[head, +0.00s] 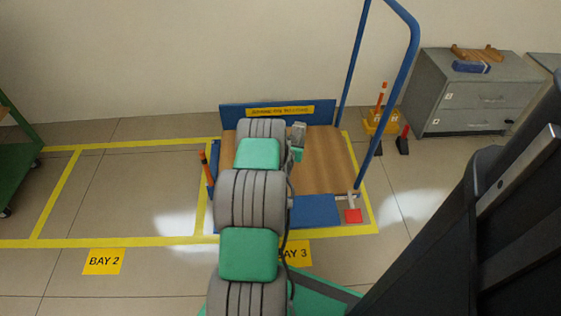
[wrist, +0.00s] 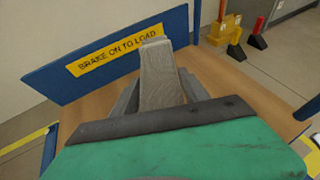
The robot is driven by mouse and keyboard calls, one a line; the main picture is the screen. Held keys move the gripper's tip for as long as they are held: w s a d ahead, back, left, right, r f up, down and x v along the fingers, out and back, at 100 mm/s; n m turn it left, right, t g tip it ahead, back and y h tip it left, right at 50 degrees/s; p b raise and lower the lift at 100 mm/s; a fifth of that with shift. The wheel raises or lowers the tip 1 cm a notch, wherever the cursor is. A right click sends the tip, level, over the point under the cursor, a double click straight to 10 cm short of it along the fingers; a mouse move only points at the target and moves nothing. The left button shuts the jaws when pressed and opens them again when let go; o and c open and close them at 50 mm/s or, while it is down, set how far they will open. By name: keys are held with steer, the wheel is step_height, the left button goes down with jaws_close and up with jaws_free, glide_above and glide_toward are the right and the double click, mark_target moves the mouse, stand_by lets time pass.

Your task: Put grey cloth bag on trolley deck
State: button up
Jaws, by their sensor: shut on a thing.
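The trolley has a brown wooden deck (head: 328,165) with a blue frame, and the deck also shows in the wrist view (wrist: 238,88). My gripper (wrist: 158,95) is over the deck, close to the blue end board. It is shut on a pale grey, rough-textured piece, which I take to be the grey cloth bag (wrist: 159,68). Only its upper part shows between the grey fingers. The green gripper body hides the rest, so I cannot tell whether the bag touches the deck. In the head view my arm covers the left part of the deck and the bag cannot be made out.
A blue end board with a yellow "BRAKE ON TO LOAD" label (wrist: 113,50) stands at the deck's far edge. A tall blue handle (head: 385,100) rises at the right. A grey cabinet (head: 468,100) stands farther right. The deck's right side is bare.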

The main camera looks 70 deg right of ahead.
steer(key=shift+s+d+f, duration=0.2)
steer(key=shift+s+f, duration=0.05)
steer(key=shift+s, duration=0.35)
steer(key=shift+s+d+f, duration=0.2)
steer(key=shift+s, duration=0.35)
steer(key=shift+s+f, duration=0.1)
steer(key=shift+f, duration=0.15)
steer(key=w+a+f+b, duration=0.1)
steer(key=w+f+b, duration=0.1)
steer(key=w+f, duration=0.1)
steer(key=w+a+f+b, duration=0.1)
steer(key=w+f+b, duration=0.2)
steer(key=w, duration=0.2)
steer(key=w+a+f+b, duration=0.2)
steer(key=w+f, duration=0.1)
steer(key=w, duration=0.1)
steer(key=shift+w, duration=0.15)
steer(key=f, duration=0.1)
steer(key=f+b, duration=0.2)
steer(key=f, duration=0.1)
steer(key=shift+w+a, duration=0.1)
steer(key=shift+w, duration=0.15)
steer(key=shift+r, duration=0.2)
steer(key=o, duration=1.4)
steer(key=shift+f, duration=0.1)
steer(key=shift+o, duration=0.2)
